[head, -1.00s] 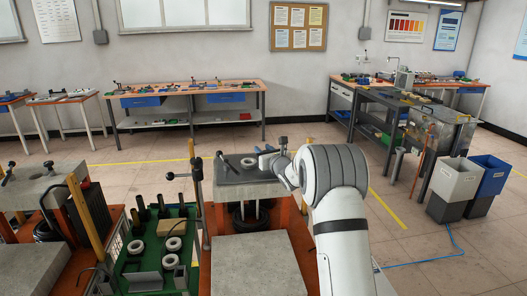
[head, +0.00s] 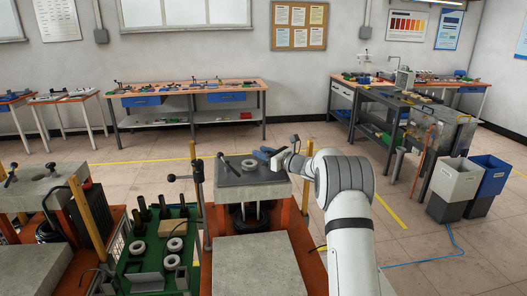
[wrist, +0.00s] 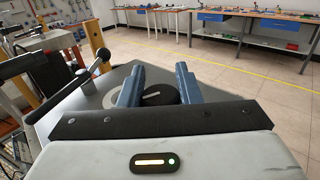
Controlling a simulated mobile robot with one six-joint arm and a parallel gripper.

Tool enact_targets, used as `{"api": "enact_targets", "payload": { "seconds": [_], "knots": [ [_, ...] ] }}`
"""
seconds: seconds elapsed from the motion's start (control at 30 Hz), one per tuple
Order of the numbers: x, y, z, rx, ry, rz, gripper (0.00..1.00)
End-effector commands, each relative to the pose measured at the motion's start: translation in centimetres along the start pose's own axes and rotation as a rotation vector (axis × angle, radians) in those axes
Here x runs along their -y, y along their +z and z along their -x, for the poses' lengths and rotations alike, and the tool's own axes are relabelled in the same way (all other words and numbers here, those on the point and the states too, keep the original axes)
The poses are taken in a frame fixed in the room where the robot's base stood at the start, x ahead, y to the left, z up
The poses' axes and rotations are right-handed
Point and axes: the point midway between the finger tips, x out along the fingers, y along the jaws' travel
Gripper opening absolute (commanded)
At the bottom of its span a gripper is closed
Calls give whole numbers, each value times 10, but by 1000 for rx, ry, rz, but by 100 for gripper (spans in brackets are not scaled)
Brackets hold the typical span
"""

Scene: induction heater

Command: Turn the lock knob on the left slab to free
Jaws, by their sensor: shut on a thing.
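A round black knob (wrist: 160,95) with a white line across its top shows in the wrist view, between the two blue fingers of my gripper (wrist: 159,74). The fingers are shut on its sides, and the white line runs roughly left to right. In the head view my gripper (head: 264,154) is at the back right of the dark-topped slab (head: 237,189), where the knob itself is hidden. Another concrete slab (head: 32,195) stands at the far left of the head view with a black handle on it.
A pale ring (head: 249,164) lies on the dark top beside my gripper. A post with a black-ended lever (head: 198,180) rises at the slab's left. A green tray (head: 150,260) with rings and black pegs is to the front left. Floor behind is clear.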

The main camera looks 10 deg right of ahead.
Motion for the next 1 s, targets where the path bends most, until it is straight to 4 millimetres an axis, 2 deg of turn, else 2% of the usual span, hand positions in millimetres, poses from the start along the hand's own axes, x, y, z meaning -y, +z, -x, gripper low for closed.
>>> {"api": "enact_targets", "payload": {
  "seconds": [0.3,0.5,1.0],
  "knots": [
    [-3,2,1,0,263,1,8],
    [-6,1,1,0,368,1,8],
    [-8,1,2,3,452,1,8]
  ]
}}
